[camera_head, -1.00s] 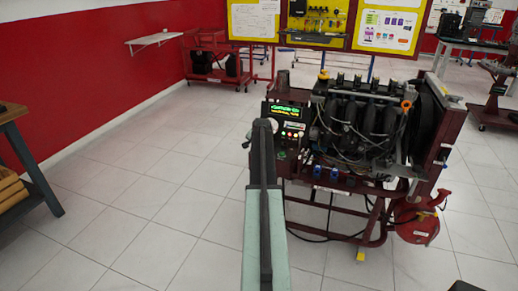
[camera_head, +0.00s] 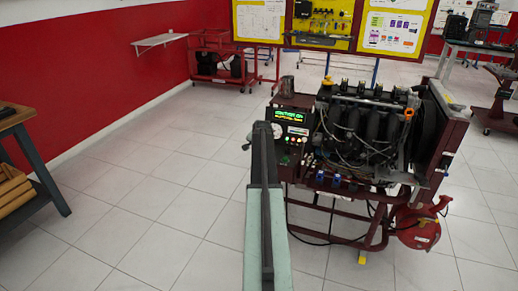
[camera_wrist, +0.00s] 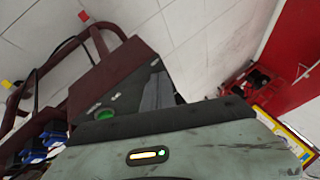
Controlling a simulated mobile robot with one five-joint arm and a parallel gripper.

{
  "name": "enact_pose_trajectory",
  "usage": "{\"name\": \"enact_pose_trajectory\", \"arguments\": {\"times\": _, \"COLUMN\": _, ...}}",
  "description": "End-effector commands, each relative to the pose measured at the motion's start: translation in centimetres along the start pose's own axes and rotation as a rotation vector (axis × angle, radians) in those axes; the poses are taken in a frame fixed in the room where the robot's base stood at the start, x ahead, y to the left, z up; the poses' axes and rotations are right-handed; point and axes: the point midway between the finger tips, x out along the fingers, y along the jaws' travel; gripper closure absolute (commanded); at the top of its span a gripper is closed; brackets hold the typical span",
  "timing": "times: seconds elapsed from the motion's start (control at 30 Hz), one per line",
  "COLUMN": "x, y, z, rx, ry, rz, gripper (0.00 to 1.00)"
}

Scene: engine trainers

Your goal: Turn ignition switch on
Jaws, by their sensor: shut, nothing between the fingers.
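The engine trainer (camera_head: 365,130) stands right of centre, its dark control panel (camera_head: 294,128) at its left end. The panel's lit display shows green text that seems to read "ignition on", with a yellow line below. My gripper (camera_head: 262,128) is shut and empty, pointing at the panel's left edge; I cannot tell whether it touches. In the wrist view my gripper's body fills the bottom, and a green round control (camera_wrist: 98,113) with a small label shows on the dark panel beyond it. The ignition switch cannot be made out for certain; my arm hides part of the panel.
A red tank (camera_head: 418,226) hangs low at the trainer's right on its red frame. A wooden bench (camera_head: 30,125) stands at the left edge. A red cart (camera_head: 222,62) is by the back wall. The tiled floor left of my arm is clear.

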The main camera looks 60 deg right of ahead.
Motion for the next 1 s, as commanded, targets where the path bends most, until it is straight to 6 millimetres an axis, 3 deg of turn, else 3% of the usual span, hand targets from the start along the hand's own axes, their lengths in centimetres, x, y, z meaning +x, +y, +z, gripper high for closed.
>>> {"name": "enact_pose_trajectory", "arguments": {"times": 0.03, "x": -2.1, "y": -0.7, "z": 0.0, "rx": -0.001, "ry": 0.0, "rz": 0.0, "gripper": 1.0}}
{"name": "enact_pose_trajectory", "arguments": {"times": 0.23, "x": -5.2, "y": -1.5, "z": 0.6, "rx": 0.0, "ry": 0.001, "rz": 0.001, "gripper": 1.0}}
{"name": "enact_pose_trajectory", "arguments": {"times": 0.83, "x": -5.2, "y": -1.9, "z": 1.2, "rx": -0.005, "ry": -0.002, "rz": -0.001, "gripper": 1.0}}
{"name": "enact_pose_trajectory", "arguments": {"times": 0.93, "x": -5.0, "y": -4.5, "z": 3.6, "rx": -0.037, "ry": -0.019, "rz": -0.017, "gripper": 1.0}}
{"name": "enact_pose_trajectory", "arguments": {"times": 1.0, "x": -4.9, "y": -8.0, "z": 6.9, "rx": -0.081, "ry": -0.042, "rz": -0.04, "gripper": 1.0}}
